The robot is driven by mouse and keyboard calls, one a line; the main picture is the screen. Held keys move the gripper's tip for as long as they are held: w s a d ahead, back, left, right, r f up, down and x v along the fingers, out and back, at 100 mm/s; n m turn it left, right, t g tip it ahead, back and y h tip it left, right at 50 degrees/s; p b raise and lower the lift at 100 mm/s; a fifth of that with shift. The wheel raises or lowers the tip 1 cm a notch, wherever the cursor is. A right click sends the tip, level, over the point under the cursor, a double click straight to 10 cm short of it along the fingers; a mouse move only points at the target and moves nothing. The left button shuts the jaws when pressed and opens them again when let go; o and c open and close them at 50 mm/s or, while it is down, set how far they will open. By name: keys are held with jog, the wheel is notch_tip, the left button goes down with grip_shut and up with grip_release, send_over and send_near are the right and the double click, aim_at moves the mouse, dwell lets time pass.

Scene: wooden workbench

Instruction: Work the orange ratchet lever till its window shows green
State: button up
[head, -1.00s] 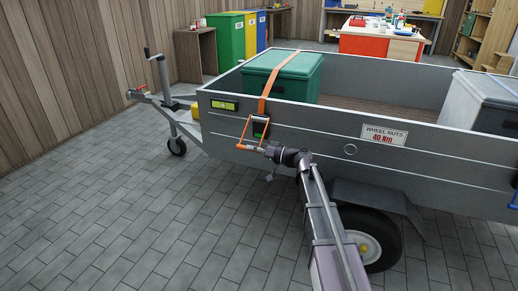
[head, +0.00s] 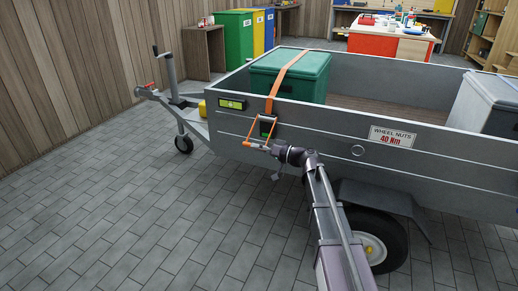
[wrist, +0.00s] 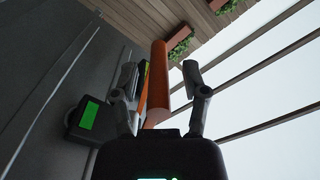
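The orange ratchet lever (head: 252,144) sticks out from the trailer's side below an orange strap (head: 284,74). In the wrist view its orange bar (wrist: 158,82) runs between the two fingers of my gripper (wrist: 164,82). The fingers look apart, with a gap beside the bar, so my gripper appears open around it. In the head view my gripper (head: 270,150) is at the lever's outer end, its fingers too small to make out. The dark ratchet housing has a window (wrist: 88,115) that shows bright green in the wrist view.
The grey trailer (head: 330,128) fills the right side, with a wheel (head: 375,240) near my arm. The strap crosses a green box (head: 310,76) in the trailer. A yellow-green label (head: 232,103) is left of the ratchet. The paved floor at left is clear.

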jog(key=shift+w, duration=0.1)
jog(key=shift+d, duration=0.1)
jog(key=shift+d, duration=0.4)
jog(key=v, duration=1.1)
jog(key=shift+s, duration=0.25)
